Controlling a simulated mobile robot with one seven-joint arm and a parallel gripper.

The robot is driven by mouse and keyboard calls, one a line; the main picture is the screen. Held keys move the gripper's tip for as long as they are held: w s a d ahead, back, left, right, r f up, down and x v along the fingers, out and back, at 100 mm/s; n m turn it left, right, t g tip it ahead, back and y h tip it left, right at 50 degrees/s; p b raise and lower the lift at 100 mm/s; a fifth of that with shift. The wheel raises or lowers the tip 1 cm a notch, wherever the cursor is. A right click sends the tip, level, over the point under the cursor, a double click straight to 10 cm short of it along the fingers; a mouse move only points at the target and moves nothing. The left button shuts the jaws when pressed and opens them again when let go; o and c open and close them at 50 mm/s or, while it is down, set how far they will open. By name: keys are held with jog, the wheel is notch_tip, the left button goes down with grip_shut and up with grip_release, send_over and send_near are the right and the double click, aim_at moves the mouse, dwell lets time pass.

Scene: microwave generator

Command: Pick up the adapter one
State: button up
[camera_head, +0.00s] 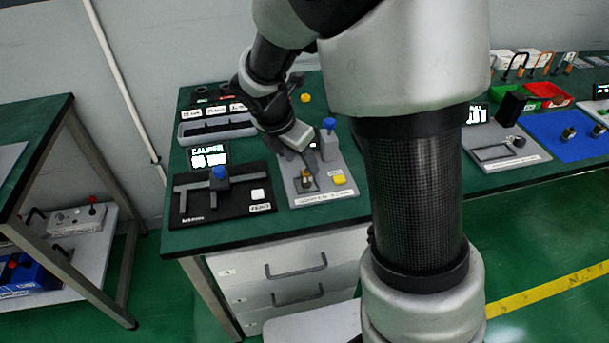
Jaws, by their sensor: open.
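My gripper (309,158) is over the light grey fixture plate (322,196) on the green workbench, pointing down. Its fingers are small in this view, and they look open. A small brass-coloured part (307,179) sits in a dark square seat on that plate, just below my fingertips, and looks like the adapter. I cannot read a label saying which adapter it is. Whether the fingers are around it or above it, I cannot tell. Part of the plate is hidden behind my gripper.
A black caliper station (222,198) is at left. My arm hides the bench's middle. Red and green bins (545,93) and a blue mat (568,137) are at right.

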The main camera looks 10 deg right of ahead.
aim_at(306, 169)
jog(key=x, duration=0.2)
jog(key=b+x, duration=0.1)
jog(key=x, duration=0.1)
jog(key=shift+s+f, duration=0.15)
jog(key=shift+s, duration=0.05)
jog(key=shift+w+d+f, duration=0.2)
jog(key=shift+d+f, duration=0.1)
jog(key=shift+f, duration=0.2)
jog(key=c, duration=1.2)
